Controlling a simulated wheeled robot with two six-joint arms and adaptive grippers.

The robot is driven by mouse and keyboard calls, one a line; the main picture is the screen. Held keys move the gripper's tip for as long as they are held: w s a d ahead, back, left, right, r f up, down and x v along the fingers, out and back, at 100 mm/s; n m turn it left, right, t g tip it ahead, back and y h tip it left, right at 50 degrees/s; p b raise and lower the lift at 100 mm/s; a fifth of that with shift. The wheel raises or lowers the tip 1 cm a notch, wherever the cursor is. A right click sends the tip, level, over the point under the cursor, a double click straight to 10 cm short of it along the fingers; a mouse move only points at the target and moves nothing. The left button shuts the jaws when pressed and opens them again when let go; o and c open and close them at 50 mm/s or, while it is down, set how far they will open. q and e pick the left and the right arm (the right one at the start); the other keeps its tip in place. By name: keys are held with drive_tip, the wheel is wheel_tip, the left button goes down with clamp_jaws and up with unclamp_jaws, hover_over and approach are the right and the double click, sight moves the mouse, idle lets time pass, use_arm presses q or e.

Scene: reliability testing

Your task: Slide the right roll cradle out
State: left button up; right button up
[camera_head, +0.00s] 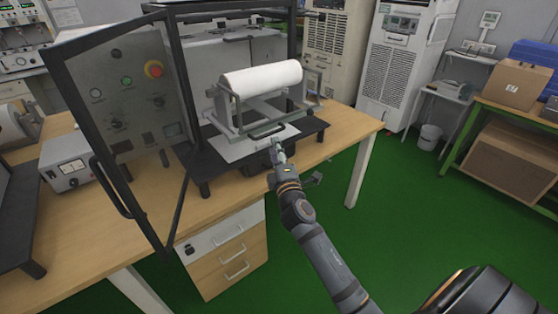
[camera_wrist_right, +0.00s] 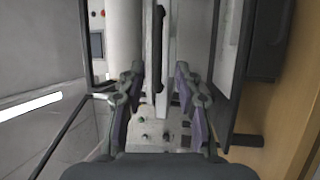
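The right roll cradle (camera_head: 237,121) is a grey metal frame carrying a white roll (camera_head: 262,79). It sits on a black-edged platform in a dark-framed cabinet whose door stands open. A dark handle (camera_head: 268,131) runs along the cradle's front. My right gripper (camera_head: 277,152) is just in front of this handle in the head view. In the right wrist view my right gripper (camera_wrist_right: 157,92) has its fingers apart, with the dark handle (camera_wrist_right: 159,50) lying between and ahead of them. I cannot see contact. My left gripper is not in view.
The open glass door (camera_head: 120,120) with a black handle stands left of the cradle. A small meter box (camera_head: 70,172) and another roll (camera_head: 12,123) are further left on the wooden table (camera_head: 350,122). The green floor (camera_head: 420,210) to the right is clear.

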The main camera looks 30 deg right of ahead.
drive_tip(key=v, duration=0.6)
drive_tip(key=s+f+m+g+y+p, duration=0.1)
drive_tip(key=s+f+m+g, duration=0.25)
drive_tip(key=f, duration=1.45)
drive_tip(key=s+f+m+g+y+p, duration=0.2)
drive_tip(key=s+f+g, duration=0.25)
drive_tip(key=f, duration=1.35)
drive_tip(key=s+f+m+g+p, duration=0.1)
drive_tip(key=s+f+m+g, duration=0.4)
drive_tip(key=s+f, duration=1.05)
drive_tip(key=s+f+m+g, duration=0.1)
drive_tip(key=s+f+g, duration=0.1)
drive_tip(key=s, duration=0.8)
drive_tip(key=s+f+m+g+y+p, duration=0.1)
drive_tip(key=s+f, duration=0.4)
drive_tip(key=s, duration=0.5)
drive_tip(key=shift+s+a+m+g, duration=0.35)
drive_tip(key=shift+m+g, duration=0.4)
drive_tip(key=shift+g, duration=0.35)
